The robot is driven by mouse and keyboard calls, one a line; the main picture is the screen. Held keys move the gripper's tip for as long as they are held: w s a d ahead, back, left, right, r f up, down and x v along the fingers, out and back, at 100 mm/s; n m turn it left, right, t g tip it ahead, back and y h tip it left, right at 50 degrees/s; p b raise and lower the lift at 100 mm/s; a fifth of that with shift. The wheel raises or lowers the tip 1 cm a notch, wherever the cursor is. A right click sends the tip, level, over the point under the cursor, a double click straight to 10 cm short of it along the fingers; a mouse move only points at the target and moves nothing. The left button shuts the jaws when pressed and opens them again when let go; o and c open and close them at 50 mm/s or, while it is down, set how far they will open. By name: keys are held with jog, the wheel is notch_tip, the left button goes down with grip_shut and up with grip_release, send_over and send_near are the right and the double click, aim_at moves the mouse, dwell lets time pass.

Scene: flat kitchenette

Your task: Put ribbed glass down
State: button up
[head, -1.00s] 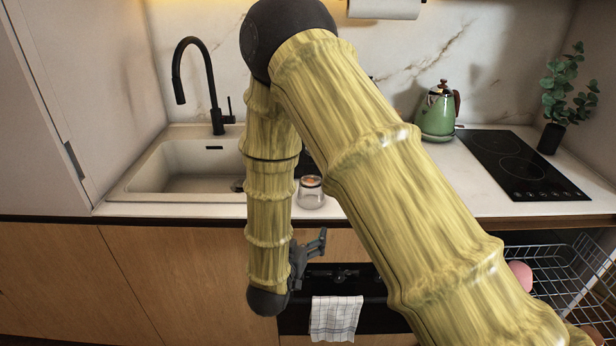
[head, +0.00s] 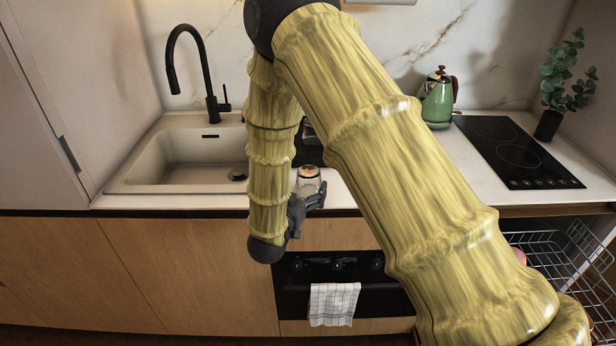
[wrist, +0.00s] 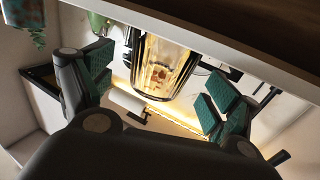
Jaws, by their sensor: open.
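The ribbed glass (head: 308,179), a clear jar-like glass with something reddish-orange showing in it, is at the counter's front edge, right of the sink. My gripper (head: 306,204) is just in front of and below it at that edge, overlapping the glass's lower part in the head view. In the wrist view the glass (wrist: 165,68) shows ahead, between the two spread green-padded fingers (wrist: 158,92). Gaps show on both sides of it, so the gripper is open and not closed on it. The glass's base is hidden in the head view.
The sink (head: 180,172) with a black faucet (head: 209,75) is on the left. A green kettle (head: 438,100), a black hob (head: 515,150) and a potted plant (head: 550,123) are on the right. A towel (head: 333,303) hangs on the oven below.

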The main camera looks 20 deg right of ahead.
jog(key=p+x, duration=0.1)
jog(key=x, duration=0.3)
jog(key=shift+a+f, duration=0.1)
jog(key=c, duration=1.4)
